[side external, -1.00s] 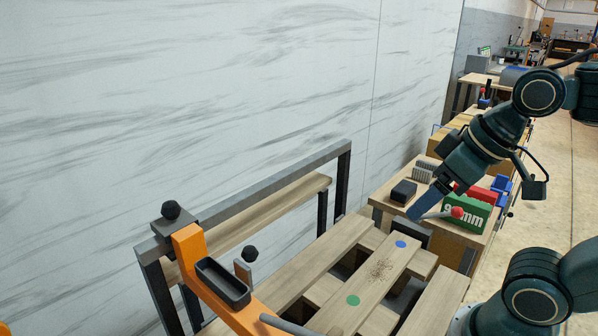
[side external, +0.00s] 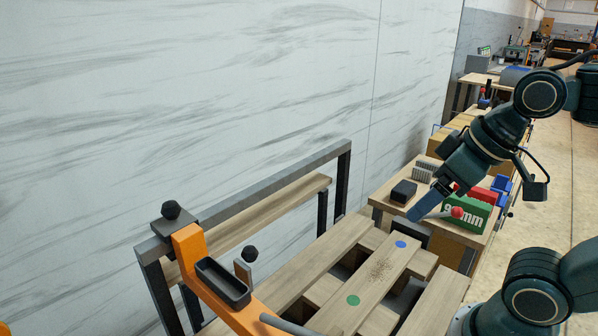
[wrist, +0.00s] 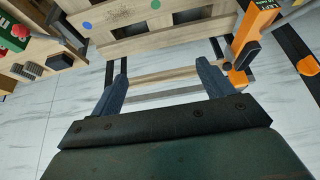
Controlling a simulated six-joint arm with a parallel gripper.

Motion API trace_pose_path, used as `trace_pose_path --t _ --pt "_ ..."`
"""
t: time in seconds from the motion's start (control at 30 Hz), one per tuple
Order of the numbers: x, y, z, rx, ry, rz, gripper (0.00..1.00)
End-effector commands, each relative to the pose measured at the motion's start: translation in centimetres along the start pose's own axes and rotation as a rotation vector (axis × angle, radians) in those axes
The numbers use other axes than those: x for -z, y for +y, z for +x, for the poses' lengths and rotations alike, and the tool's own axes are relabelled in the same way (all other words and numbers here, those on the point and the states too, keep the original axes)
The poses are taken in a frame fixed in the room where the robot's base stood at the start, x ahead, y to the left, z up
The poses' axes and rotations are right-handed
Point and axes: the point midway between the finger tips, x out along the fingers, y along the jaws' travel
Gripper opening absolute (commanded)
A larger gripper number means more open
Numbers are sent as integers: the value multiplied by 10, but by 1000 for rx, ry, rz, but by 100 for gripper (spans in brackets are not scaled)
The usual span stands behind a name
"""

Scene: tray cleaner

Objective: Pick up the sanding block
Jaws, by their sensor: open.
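A small dark block (side external: 403,190), which looks like the sanding block, lies on the wooden side table in the side external view. In the wrist view a dark block (wrist: 59,62) shows at the left, outside the space between the fingers. My gripper (side external: 418,209) appears just right of and in front of the block in the side external view. In the wrist view my gripper (wrist: 162,72) has its two fingers wide apart with nothing between them. The exact gap between finger and block cannot be told.
Grey ribbed pieces (side external: 423,171) lie behind the dark block. A green box (side external: 468,214) and red and blue bins (side external: 501,184) stand to the right. A slatted wooden tray (side external: 330,245) with a brown speckled patch (side external: 381,269) and an orange bracket (side external: 205,275) are in front.

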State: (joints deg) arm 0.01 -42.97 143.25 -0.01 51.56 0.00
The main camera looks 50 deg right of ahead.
Motion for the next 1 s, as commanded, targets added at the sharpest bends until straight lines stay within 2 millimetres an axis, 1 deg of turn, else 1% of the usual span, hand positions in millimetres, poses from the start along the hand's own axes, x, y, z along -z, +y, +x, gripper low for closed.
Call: trace_pose_path --t 0.27,0.37,0.47,0.57,0.67,0.87,1.0 --pt "2 0 0 -1 -1 4 80" --pt "7 2 -1 -6 -6 19 80" --pt "16 6 -2 -14 -16 47 80" --pt "31 12 -2 -27 -33 93 80" --pt "50 21 -2 -44 -51 151 80" --pt "91 46 3 -81 -92 285 80" --pt "118 67 11 -106 -120 381 80"
